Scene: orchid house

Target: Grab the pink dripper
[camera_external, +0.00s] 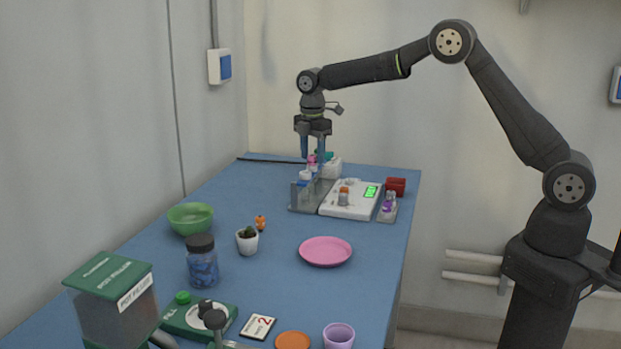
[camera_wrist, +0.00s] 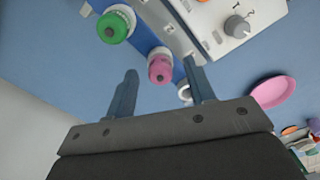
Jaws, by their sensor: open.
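The pink dripper (camera_wrist: 160,66) is a small bottle with a pink cap. In the wrist view it shows between the tips of my gripper (camera_wrist: 161,80), with space on both sides. In the external view the dripper (camera_external: 312,158) is at the far end of the blue table, beside a grey rack (camera_external: 301,196), partly hidden by the fingers. My gripper (camera_external: 313,152) points down over it, open and empty, its two blue fingers apart. I cannot tell exactly how far the fingertips are above the dripper.
A green-capped bottle (camera_wrist: 113,26) stands close to the dripper. A white device with a green display (camera_external: 370,192) and a dial (camera_wrist: 237,26) is next to the rack. A small rack with purple vials (camera_external: 388,208) and a red box (camera_external: 395,187) stand right. A pink plate (camera_external: 326,251) lies nearer.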

